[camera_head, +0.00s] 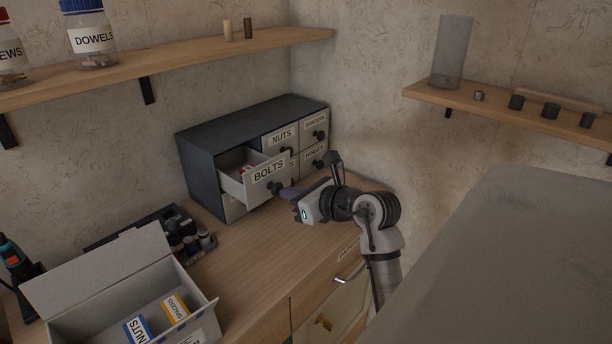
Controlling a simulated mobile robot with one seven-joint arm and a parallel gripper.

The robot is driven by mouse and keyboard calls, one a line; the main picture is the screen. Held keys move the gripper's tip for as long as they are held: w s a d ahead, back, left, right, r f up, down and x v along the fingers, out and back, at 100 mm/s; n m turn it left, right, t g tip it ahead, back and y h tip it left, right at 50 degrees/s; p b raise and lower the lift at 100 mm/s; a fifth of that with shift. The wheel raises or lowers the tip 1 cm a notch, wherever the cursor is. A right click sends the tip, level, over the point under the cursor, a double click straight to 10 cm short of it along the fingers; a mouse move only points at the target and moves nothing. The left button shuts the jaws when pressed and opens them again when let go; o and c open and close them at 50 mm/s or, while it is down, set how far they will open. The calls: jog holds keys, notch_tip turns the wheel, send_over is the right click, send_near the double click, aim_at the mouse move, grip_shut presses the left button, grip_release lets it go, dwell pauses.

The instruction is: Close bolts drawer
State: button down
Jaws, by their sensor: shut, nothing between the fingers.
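The bolts drawer (256,178) is pulled out of the upper left of a dark small-parts cabinet (208,158). Its white front carries a BOLTS label and a dark knob (274,188). Something small and red lies inside it. My gripper (290,192) is just in front of and to the right of the drawer front, close to the knob. Its fingers are shut with nothing held. I cannot tell whether they touch the drawer.
The NUTS drawer (281,136) and the other drawers to its right look shut. An open grey box (190,277) with labelled packs stands at front left on the wooden bench (240,265). Shelves with jars (90,35) and cylinders are above. A grey surface fills the right.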

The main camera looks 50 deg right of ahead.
aim_at(268, 179)
jog(key=shift+w, duration=0.25)
jog(key=w+b, duration=0.3)
jog(key=w, duration=0.6)
jog(key=shift+w+f+b, duration=0.15)
jog(key=shift+w+b, duration=0.2)
jog(key=shift+w, duration=0.4)
jog(key=shift+r, duration=0.3)
